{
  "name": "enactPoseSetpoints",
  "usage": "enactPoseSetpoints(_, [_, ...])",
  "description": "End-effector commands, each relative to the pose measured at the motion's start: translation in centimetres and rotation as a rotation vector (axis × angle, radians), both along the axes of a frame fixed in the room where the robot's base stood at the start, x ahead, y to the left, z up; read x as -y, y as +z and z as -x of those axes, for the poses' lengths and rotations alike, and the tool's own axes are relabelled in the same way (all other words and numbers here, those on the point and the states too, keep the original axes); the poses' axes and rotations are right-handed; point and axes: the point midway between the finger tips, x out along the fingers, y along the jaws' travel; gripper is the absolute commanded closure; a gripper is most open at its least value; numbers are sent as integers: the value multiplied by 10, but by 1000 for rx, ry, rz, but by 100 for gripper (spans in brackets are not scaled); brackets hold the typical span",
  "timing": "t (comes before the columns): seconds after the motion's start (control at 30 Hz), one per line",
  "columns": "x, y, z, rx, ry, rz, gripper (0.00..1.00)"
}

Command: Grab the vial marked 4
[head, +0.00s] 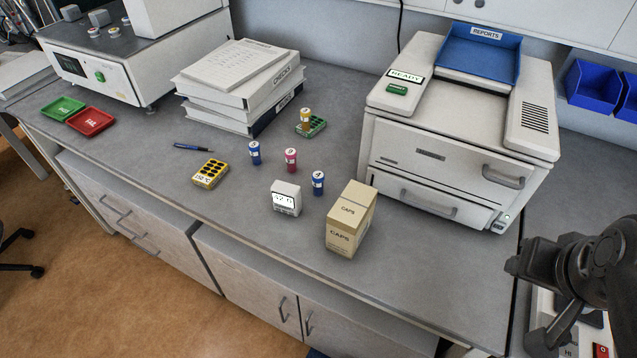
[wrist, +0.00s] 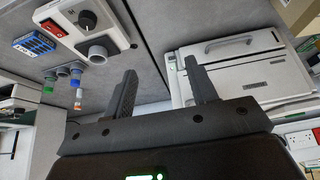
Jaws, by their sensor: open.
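Several small capped vials are on the grey bench in the head view. A blue vial (head: 254,153), a pink vial (head: 290,160) and a second blue vial (head: 318,183) stand upright in a loose diagonal row. An orange-yellow vial (head: 305,121) is upright at a green rack (head: 316,129) behind them. Their cap marks are too small to read surely, so I cannot tell which is marked 4. My gripper (wrist: 160,66) is open and empty in the wrist view. My dark arm is at the head view's right edge, well away from these vials.
A tan CAPS box (head: 341,236) and a white display timer (head: 286,198) stand in front of the vials. A yellow rack (head: 210,174) and a pen (head: 193,148) lie left. Binders (head: 222,112) are behind; a large white machine (head: 455,140) is right.

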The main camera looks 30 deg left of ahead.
Motion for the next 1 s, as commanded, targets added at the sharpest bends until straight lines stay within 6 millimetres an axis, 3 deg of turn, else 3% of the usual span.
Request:
enactPoseSetpoints(0.23, [-16, 10, -22, -38, 36, -9, 48])
enactPoseSetpoints(0.47, [-69, 26, -76, -133, 117, -22, 48])
enactPoseSetpoints(0.77, [-168, 23, -136, -258, 220, -11, 48])
enactPoseSetpoints(1.0, [-266, -1, -164, -356, 297, 19, 48])
